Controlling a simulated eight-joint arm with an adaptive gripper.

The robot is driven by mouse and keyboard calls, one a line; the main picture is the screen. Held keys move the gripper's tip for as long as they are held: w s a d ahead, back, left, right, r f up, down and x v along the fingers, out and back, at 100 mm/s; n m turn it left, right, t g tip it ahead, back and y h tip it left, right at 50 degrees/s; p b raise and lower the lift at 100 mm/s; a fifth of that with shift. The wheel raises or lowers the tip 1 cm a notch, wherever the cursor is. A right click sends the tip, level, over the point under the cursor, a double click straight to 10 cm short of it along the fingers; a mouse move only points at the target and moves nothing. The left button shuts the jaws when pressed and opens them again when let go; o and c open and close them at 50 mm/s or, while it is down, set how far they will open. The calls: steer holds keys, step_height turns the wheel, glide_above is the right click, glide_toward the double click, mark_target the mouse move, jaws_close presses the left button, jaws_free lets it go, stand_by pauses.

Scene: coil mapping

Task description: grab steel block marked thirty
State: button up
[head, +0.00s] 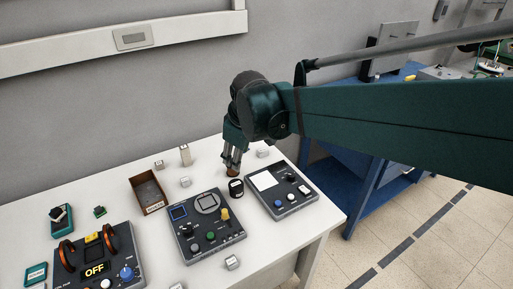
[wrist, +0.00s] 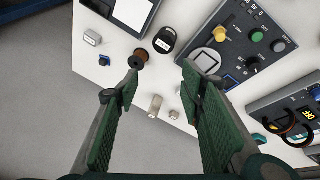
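Several small steel blocks lie on the white table, and no marking is readable on any, so I cannot tell which says thirty. In the head view, one block (head: 263,152) lies right of my gripper, one (head: 185,182) left of it, one (head: 159,165) farther left and one (head: 232,262) near the front. The right-hand block also shows in the wrist view (wrist: 92,39). My gripper (head: 231,166) points down above the table; in the wrist view its fingers (wrist: 160,77) are apart with nothing between them. A copper-coloured spool (wrist: 138,59) stands just beyond the left fingertip.
A panel with a white screen (head: 282,190) is to the right, a meter panel (head: 206,226) in front. A brown open box (head: 149,192) and a tall metal piece (head: 185,155) stand to the left.

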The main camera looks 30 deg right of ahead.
steer(key=w+d+n+g+p, duration=0.1)
steer(key=w+d+n+p, duration=0.15)
steer(key=w+d, duration=0.35)
steer(key=n+g+p, duration=0.3)
steer(key=n+p, duration=0.4)
steer(key=n, duration=0.1)
glide_above(264, 150)
steer(key=shift+y, duration=0.3)
steer(key=f, duration=1.4)
steer(key=shift+w+a+f, duration=0.2)
steer(key=shift+w+a, duration=0.1)
steer(key=shift+a, duration=0.05)
steer(key=shift+w+d+f+n+g, duration=0.15)
steer(key=shift+d+f+n+g, duration=0.25)
steer(key=shift+f, duration=0.2)
steer(key=shift+f+b, duration=0.3)
steer(key=shift+f, duration=1)
steer(key=shift+s+f+b, duration=0.15)
steer(key=shift+f+b, duration=0.1)
steer(key=shift+f, duration=1.05)
steer(key=shift+s+f+b, duration=0.1)
steer(key=shift+f+b, duration=0.1)
steer(key=shift+f, duration=1.1)
